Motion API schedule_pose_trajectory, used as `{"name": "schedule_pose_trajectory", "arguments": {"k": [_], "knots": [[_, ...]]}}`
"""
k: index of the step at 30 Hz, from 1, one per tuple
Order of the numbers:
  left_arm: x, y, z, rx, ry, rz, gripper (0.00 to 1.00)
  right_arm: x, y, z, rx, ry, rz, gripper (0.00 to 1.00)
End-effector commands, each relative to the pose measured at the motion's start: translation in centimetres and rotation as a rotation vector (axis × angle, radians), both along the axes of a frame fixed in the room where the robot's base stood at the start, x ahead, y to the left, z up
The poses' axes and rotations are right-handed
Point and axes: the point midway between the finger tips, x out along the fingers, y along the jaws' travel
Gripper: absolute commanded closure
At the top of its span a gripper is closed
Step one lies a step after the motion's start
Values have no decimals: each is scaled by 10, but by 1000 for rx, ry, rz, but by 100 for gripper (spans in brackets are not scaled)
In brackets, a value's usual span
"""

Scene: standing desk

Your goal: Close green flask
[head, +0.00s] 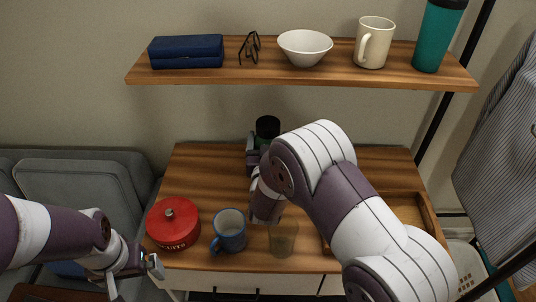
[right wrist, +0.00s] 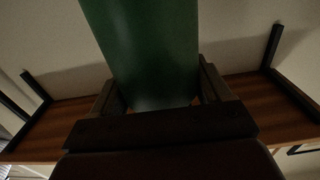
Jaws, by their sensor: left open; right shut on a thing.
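The green flask (right wrist: 145,50) fills the upper middle of the right wrist view, between the two fingers of my right gripper (right wrist: 158,98). In the head view, its black top (head: 267,126) shows at the back of the desk, and my right arm hides most of its body. My right gripper is shut on the flask. The flask looks upright. I cannot tell whether the black top is fully closed. My left gripper (head: 146,268) is open and empty at the lower left, off the desk's front left corner and apart from the flask.
On the desk (head: 200,180) stand a red lidded tin (head: 172,228), a blue mug (head: 229,234), a glass (head: 283,240) and a wooden tray (head: 428,215). The shelf (head: 260,77) above holds a blue case, glasses, a white bowl (head: 304,46), a cream mug and a teal flask (head: 437,38).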

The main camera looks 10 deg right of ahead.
Motion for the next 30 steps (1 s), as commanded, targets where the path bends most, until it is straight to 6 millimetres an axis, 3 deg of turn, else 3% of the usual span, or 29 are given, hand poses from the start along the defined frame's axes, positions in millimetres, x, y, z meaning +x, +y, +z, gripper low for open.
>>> {"name": "schedule_pose_trajectory", "arguments": {"k": [8,14,23,30], "knots": [[0,0,1,0,0,0,0,1,0,16,2,-8,0,100],[0,0,3,0,0,0,0,1,0,40,3,-8,0,100],[0,0,-4,0,0,0,0,1,57,35,2,-5,5,100],[0,0,-10,0,0,0,0,1,121,36,3,-6,5,100]]}}
